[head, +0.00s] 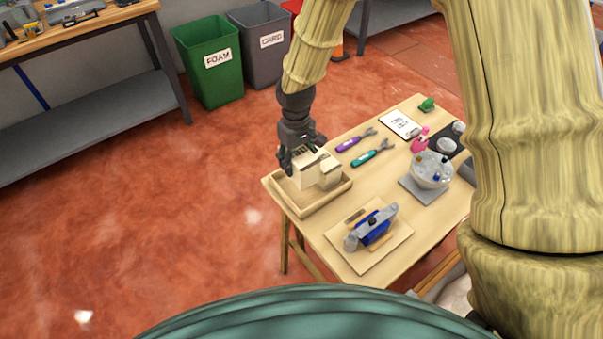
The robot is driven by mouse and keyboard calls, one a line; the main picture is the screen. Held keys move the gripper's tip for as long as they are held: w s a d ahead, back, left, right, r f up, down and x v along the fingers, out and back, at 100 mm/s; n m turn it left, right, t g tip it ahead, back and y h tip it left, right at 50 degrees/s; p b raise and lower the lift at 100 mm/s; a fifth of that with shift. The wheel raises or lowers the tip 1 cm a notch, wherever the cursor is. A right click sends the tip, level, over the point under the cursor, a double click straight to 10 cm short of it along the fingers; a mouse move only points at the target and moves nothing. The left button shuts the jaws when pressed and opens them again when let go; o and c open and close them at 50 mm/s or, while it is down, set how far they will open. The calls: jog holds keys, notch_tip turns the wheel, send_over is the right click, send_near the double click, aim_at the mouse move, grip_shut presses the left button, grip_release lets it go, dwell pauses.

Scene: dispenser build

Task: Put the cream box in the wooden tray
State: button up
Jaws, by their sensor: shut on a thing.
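The cream box (308,173) is in my gripper (303,153), which points down over the table's left corner. My gripper is shut on the box and hides its upper left part. The wooden tray (327,198) is directly below, with low walls. The box is over or inside the tray; I cannot tell whether it touches the tray floor. Another pale block-like shape (330,174) shows right beside the box; I cannot tell whether it is separate.
On the wooden table (345,225) are a blue and grey device on a board (372,241), purple (355,141) and teal (371,156) tools, a bowl (431,170) on a grey pad, and a white card (399,124). Bins (210,62) stand on the floor behind.

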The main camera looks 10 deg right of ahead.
jog(key=f, duration=0.4)
jog(key=shift+w+a, duration=0.2)
jog(key=shift+w, duration=0.2)
jog(key=shift+s+f+p, duration=0.25)
jog(key=shift+p, duration=0.1)
jog(key=shift+f+p, duration=0.4)
jog(key=shift+f, duration=1.6)
jog(key=shift+f, duration=0.1)
jog(key=o, duration=0.9)
jog(key=shift+r+b, duration=1)
jog(key=shift+r, duration=5.15)
